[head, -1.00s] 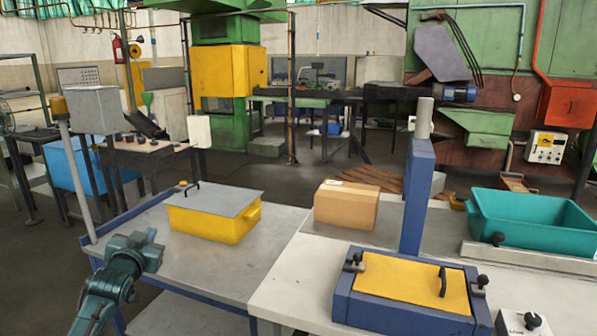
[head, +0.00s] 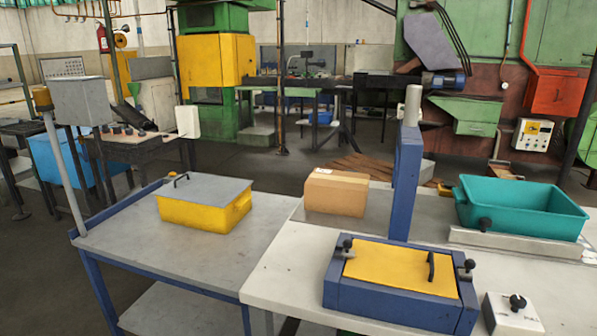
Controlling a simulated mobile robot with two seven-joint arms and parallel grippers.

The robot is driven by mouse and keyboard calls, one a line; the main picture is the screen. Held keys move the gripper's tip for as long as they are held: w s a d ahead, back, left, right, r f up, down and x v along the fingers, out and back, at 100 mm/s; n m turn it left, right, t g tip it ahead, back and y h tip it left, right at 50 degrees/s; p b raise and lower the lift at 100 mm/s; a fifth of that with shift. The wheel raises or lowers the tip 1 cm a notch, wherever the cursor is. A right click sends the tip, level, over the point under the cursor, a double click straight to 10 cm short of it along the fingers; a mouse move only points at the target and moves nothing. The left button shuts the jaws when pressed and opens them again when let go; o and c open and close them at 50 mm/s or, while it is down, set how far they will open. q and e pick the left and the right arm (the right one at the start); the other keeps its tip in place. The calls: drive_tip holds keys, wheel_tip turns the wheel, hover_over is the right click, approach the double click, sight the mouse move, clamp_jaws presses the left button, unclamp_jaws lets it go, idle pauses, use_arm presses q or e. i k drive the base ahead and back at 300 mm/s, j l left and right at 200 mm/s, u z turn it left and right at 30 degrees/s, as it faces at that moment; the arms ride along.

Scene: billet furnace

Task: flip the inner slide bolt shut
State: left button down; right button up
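A blue box (head: 395,300) with a yellow lid (head: 392,268) stands on the pale table in front, to the right of centre. The lid lies closed and has a black handle (head: 431,266) near its right side. A small grey slide bolt with a black knob (head: 347,244) sits at the lid's left edge. A similar bolt (head: 467,270) sits at its right edge. I cannot tell from this view which one is the inner bolt or whether either is shut. Neither of my grippers is in view.
A blue post (head: 405,180) rises behind the box, beside a cardboard box (head: 336,192). A teal bin (head: 520,206) and a white knobbed switch box (head: 512,315) are to the right. A yellow case (head: 203,205) stands on the left cart (head: 130,238). The pale tabletop (head: 285,275) left of the blue box is clear.

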sight(470, 264)
drive_tip(key=k+l, duration=0.1)
drive_tip(key=l, duration=0.3)
drive_tip(key=k+l+u, duration=0.15)
drive_tip(key=l, duration=0.65)
drive_tip(key=k+l+u, duration=0.1)
drive_tip(key=l, duration=0.3)
drive_tip(key=k+l+u, duration=0.1)
drive_tip(key=l, duration=0.3)
drive_tip(key=k, duration=0.1)
